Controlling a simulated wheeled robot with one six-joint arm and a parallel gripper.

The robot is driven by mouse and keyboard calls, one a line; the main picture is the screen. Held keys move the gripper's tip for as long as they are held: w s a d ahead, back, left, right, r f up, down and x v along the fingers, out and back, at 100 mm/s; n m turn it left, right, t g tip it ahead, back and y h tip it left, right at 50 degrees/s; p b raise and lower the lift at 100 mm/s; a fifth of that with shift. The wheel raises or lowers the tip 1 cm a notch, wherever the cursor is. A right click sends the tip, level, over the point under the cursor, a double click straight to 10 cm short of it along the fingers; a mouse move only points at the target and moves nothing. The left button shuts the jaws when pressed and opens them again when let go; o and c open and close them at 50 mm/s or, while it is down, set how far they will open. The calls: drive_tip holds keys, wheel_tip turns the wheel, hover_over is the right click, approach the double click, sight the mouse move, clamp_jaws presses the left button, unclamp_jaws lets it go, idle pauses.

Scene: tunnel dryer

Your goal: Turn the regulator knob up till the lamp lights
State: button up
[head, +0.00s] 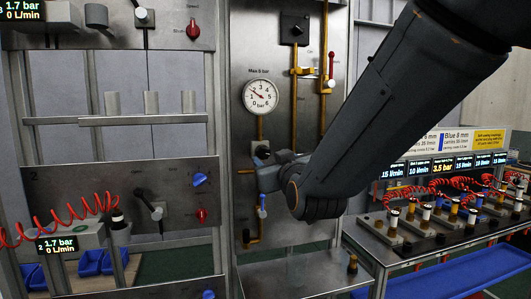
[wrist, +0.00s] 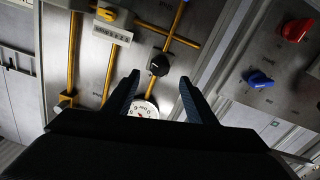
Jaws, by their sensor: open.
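The black round regulator knob (wrist: 158,65) shows in the wrist view, on a yellow pipe beside the gauge. My gripper (wrist: 159,79) is open, with its two blue-grey fingers on either side of the knob in the picture. I cannot tell whether they touch it. In the head view the regulator (head: 262,147) sits below the gauge and is partly hidden by my wrist. The white gauge (head: 260,97) is marked "Max 5 bar" and its needle points to the upper left, at a low reading. It is partly hidden in the wrist view (wrist: 143,108). I cannot make out the lamp.
A blue-handled valve (head: 262,206) hangs below the regulator and a red-handled valve (head: 331,70) is at upper right. Left is a panel with a blue knob (head: 200,180) and a red knob (head: 202,215). A bench (head: 400,258) with several fittings and red hoses stands at right.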

sight(264, 153)
drive_tip(key=shift+p+x, duration=1.25)
drive_tip(key=shift+x, duration=2.6)
drive_tip(key=shift+c, duration=0.4)
drive_tip(key=c, duration=1)
drive_tip(key=shift+o, duration=0.2)
drive_tip(key=m+b, duration=0.2)
drive_tip(key=b, duration=0.1)
drive_tip(key=shift+m, duration=0.4)
drive_tip(key=o, duration=1)
drive_tip(key=shift+o, duration=0.2)
drive_tip(key=shift+d, duration=0.1)
